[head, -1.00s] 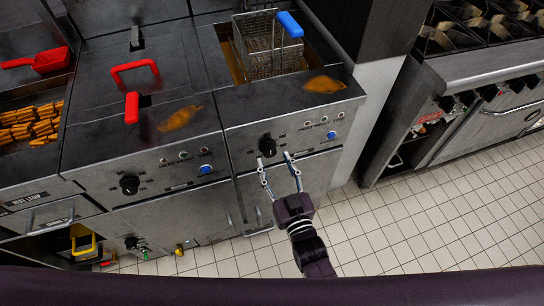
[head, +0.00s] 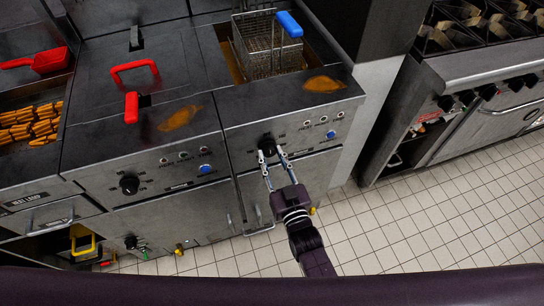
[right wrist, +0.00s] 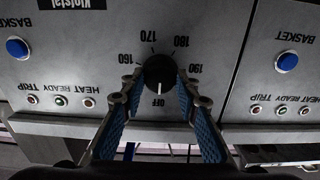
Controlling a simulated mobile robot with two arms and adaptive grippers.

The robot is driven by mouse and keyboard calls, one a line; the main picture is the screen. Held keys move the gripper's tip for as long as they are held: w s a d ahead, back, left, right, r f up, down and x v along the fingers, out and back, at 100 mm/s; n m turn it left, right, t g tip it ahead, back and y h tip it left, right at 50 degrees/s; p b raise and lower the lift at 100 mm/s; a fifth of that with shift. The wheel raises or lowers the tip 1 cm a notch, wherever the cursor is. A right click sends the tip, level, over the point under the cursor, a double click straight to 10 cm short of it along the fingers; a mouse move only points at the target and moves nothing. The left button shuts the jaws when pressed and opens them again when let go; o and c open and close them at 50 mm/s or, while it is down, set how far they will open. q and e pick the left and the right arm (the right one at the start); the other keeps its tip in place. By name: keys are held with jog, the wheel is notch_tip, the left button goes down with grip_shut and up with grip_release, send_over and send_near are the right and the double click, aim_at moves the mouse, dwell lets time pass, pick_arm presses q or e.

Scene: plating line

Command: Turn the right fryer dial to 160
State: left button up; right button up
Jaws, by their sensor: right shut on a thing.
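The right fryer dial (head: 266,140) is a round black knob on the steel front panel of the right fryer (head: 233,150). In the right wrist view, which is upside down, the dial (right wrist: 159,73) has a white pointer line at the OFF mark. Labels 160, 170, 180 and 190 stand around it. My right gripper (head: 271,153) reaches the dial from the front. In the right wrist view its blue-padded fingers (right wrist: 158,90) are on either side of the knob, shut on it. My left gripper is not in view.
A fry basket (head: 266,45) with a blue handle sits in the right fryer. The left fryer has its own black dial (head: 129,185). Blue buttons (right wrist: 287,62) and small indicator lights flank the dial. A stove (head: 490,75) stands at the right; tiled floor (head: 420,230) is clear.

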jog(key=shift+m, duration=0.4)
jog(key=shift+m+p, duration=0.35)
jog(key=shift+m, duration=0.55)
jog(key=m, duration=0.2)
jog(key=shift+m, duration=0.4)
jog(key=m, duration=0.2)
jog(key=shift+m, duration=0.3)
jog(key=m, duration=0.2)
jog(key=shift+f+m, duration=0.1)
jog(key=shift+m, duration=0.3)
jog(key=m+b, duration=0.1)
jog(key=m, duration=0.4)
jog(key=m+b, duration=0.2)
jog(key=m, duration=0.3)
jog(key=shift+m+b, duration=0.3)
jog(key=shift+m, duration=0.1)
